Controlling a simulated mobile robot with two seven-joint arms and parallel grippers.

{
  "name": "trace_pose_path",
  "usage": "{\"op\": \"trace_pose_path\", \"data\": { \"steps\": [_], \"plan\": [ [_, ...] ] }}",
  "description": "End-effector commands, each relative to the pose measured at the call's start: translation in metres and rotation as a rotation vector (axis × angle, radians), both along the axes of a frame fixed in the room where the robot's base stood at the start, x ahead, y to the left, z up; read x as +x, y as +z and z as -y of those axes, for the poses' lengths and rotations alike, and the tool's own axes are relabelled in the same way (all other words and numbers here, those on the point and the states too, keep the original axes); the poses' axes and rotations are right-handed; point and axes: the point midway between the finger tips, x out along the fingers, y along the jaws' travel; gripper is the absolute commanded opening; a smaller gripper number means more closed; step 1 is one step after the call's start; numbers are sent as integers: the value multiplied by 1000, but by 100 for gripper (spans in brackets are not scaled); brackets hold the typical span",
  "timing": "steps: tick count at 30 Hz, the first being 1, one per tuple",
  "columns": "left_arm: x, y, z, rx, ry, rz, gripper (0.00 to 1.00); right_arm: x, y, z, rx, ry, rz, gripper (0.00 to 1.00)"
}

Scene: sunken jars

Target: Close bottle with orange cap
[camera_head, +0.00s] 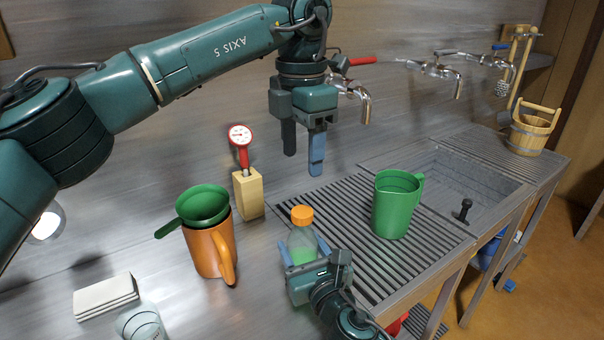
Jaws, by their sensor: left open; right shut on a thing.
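The bottle (301,240) stands on the steel counter left of the ribbed drainboard, with green liquid inside. An orange cap (302,215) sits on its top; I cannot tell how tightly. My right gripper (312,278) comes from below and is shut on the bottle's lower body, hiding part of it. My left gripper (303,158) is open and empty, with its fingers pointing down. It hangs above and behind the cap, apart from it.
An orange jug (209,252) with a green funnel (204,204) stands left of the bottle. A red thermometer (240,140) stands in a wooden block (248,194) behind. A green jug (397,205) stands on the drainboard (345,243). A sink (440,181) and taps (437,68) lie right.

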Motion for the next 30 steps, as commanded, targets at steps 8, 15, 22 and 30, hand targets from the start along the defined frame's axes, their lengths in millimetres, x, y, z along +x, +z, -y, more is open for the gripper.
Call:
{"op": "trace_pose_path", "data": {
  "steps": [8,15,22,30],
  "plan": [
    [0,11,0,1,-1,-1,59,0,-2,0,-3,-1,-2,0],
    [0,11,0,0,0,0,59,0,-2,0,-3,-1,-2,60],
    [0,11,0,0,0,0,59,0,-1,0,-1,-1,-1,79],
    [0,11,0,0,0,0,59,-2,0,1,0,0,-1,79]
  ]
}}
